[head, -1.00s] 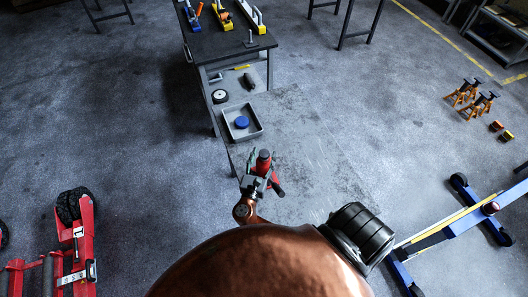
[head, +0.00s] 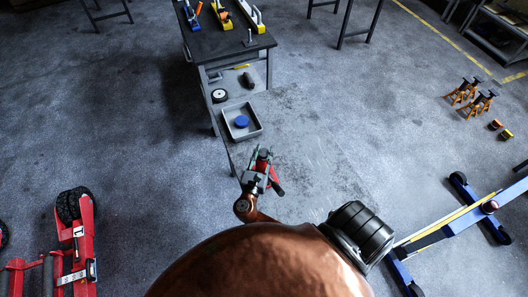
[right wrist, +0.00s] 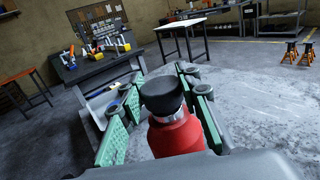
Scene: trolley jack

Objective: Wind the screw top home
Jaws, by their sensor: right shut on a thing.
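A red body with a black round top (right wrist: 162,95) and a silver collar (right wrist: 172,115) stands upright between the green pads of my right gripper (right wrist: 165,88) in the right wrist view. In the head view the red body (head: 277,187) shows partly behind the gripper (head: 263,160), on the near part of the grey bench. The gripper is shut on the black top, with one finger on each side. The exact contact and the thread are hidden. My left gripper is not in view.
A grey tray (head: 232,133) holding a blue round thing (head: 241,122) lies beyond the gripper. A dark table (head: 225,45) with several tools stands farther back. A red jack (head: 80,250) is at left and a blue one (head: 440,228) at right. Bench right of the gripper looks clear.

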